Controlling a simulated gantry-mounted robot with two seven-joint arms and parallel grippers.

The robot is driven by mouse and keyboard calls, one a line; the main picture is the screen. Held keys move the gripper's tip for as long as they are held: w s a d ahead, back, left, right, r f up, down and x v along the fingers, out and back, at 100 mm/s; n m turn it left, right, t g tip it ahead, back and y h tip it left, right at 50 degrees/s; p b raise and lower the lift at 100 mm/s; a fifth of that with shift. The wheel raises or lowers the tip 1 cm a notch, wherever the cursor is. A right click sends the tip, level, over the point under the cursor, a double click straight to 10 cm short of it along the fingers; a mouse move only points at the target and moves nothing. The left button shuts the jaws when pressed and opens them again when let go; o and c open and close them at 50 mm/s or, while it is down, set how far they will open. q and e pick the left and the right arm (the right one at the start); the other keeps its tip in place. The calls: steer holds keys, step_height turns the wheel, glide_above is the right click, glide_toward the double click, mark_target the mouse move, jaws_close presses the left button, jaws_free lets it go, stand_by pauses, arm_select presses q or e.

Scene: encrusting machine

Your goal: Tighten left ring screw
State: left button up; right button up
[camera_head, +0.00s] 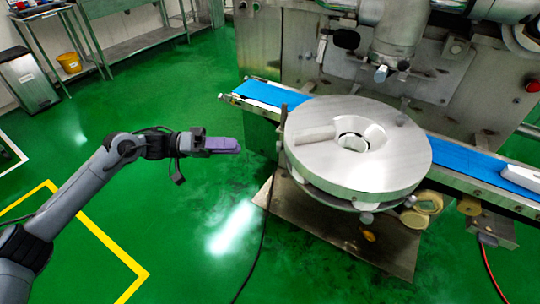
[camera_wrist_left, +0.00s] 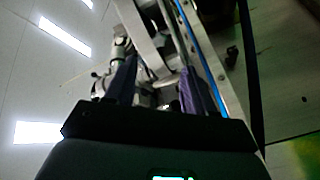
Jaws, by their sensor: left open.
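The encrusting machine carries a large round metal ring (camera_head: 400,150) with a central opening, above the blue conveyor belt. A small pale knob (camera_head: 297,177) sits low on the ring's left side, and another (camera_head: 366,217) is under its front edge. I cannot tell for sure which one is the left ring screw. My left gripper (camera_head: 225,145) has purple fingers and is in the air left of the ring, apart from it. In the left wrist view the fingers (camera_wrist_left: 157,88) stand apart with nothing gripped between them; dark metal machine parts show beyond. My right gripper is not in view.
The blue belt (camera_head: 468,157) runs behind and beside the ring; its left end (camera_head: 262,92) juts out toward my arm's side. A dark upright rod (camera_head: 283,130) stands just left of the ring. Green floor (camera_head: 200,200) around my left arm is clear.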

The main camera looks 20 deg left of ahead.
arm_select(q)
steer(key=b, duration=0.3)
glide_toward(280, 147)
steer(key=w+d+f, duration=0.1)
steer(key=w+d, duration=0.2)
steer(key=d, duration=0.2)
steer(key=shift+b+x, duration=0.45)
steer(key=shift+x, duration=0.35)
steer(key=shift+r, duration=0.1)
jaws_close()
